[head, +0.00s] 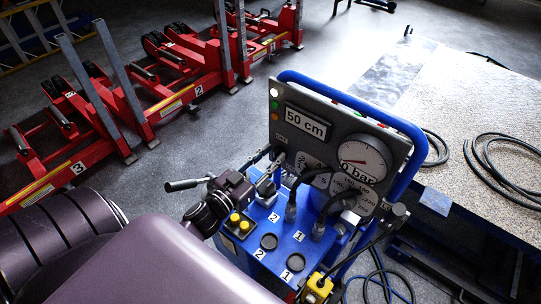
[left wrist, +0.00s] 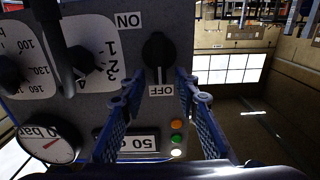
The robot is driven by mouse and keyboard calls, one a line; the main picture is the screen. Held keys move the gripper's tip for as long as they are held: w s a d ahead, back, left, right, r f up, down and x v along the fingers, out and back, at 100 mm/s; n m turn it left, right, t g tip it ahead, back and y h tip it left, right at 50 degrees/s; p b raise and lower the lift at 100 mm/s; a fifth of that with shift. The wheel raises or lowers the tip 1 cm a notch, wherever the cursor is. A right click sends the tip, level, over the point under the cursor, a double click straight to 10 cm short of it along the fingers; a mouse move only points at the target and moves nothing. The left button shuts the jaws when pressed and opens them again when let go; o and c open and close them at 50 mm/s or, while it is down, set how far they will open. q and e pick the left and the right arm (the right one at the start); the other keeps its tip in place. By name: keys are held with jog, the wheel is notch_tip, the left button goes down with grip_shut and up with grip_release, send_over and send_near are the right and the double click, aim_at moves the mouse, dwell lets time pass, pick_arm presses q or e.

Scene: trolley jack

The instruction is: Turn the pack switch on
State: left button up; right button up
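The pack switch (left wrist: 158,50) is a black rotary knob on the grey panel in the left wrist view. Its white pointer line is toward the OFF label (left wrist: 161,90); the ON label (left wrist: 129,20) is to its left in that picture. My left gripper (left wrist: 156,86) is open, its blue fingers on either side of the knob's OFF end, with no clear contact visible. In the head view my left gripper (head: 268,183) is at the left side of the control panel (head: 300,150), and the knob cannot be made out there. My right gripper is not in view.
The panel carries a 50 cm display (head: 306,123), a 0 bar gauge (head: 362,163) and lamps, the white one (head: 274,93) bright. Black cables plug into the blue console (head: 275,240) below. A blue tube frame (head: 375,117) borders the panel. Red jacks (head: 170,95) stand at left.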

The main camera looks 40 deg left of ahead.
pick_arm(q)
jog(key=c, duration=0.5)
jog(key=shift+c, duration=0.9)
grip_shut()
